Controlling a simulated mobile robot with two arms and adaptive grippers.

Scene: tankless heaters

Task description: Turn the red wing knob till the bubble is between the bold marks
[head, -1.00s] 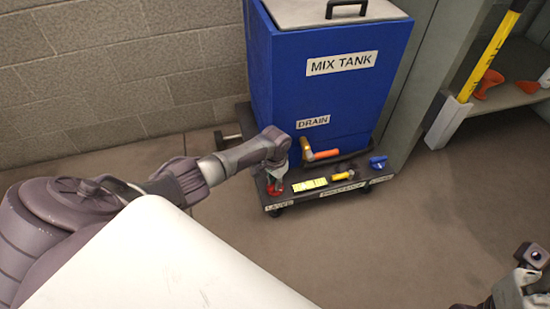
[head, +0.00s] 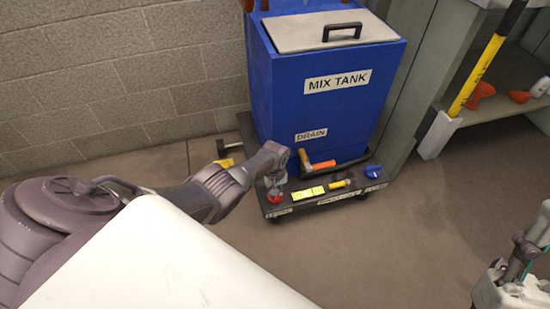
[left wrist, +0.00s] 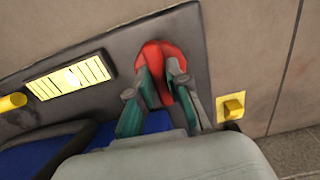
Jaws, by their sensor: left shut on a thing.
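The red wing knob (head: 275,198) is at the left front corner of the dark cart deck, and it also shows in the left wrist view (left wrist: 155,54). My left gripper (head: 277,186) is shut on the knob, one finger on each side of its wing in the left wrist view (left wrist: 162,72). A yellow level vial (head: 309,193) with dark marks lies beside the knob; it also shows in the left wrist view (left wrist: 70,77). A paler spot sits near its middle, but I cannot tell the bubble's exact place. My right gripper (head: 508,280) is at the lower right, its jaws unclear.
A blue mix tank (head: 330,105) stands on the cart. An orange drain handle (head: 323,165), a yellow handle (head: 340,184) and a blue knob (head: 373,172) are close by. A yellow part (left wrist: 232,107) sticks out beyond the cart's edge. Open floor lies in front.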

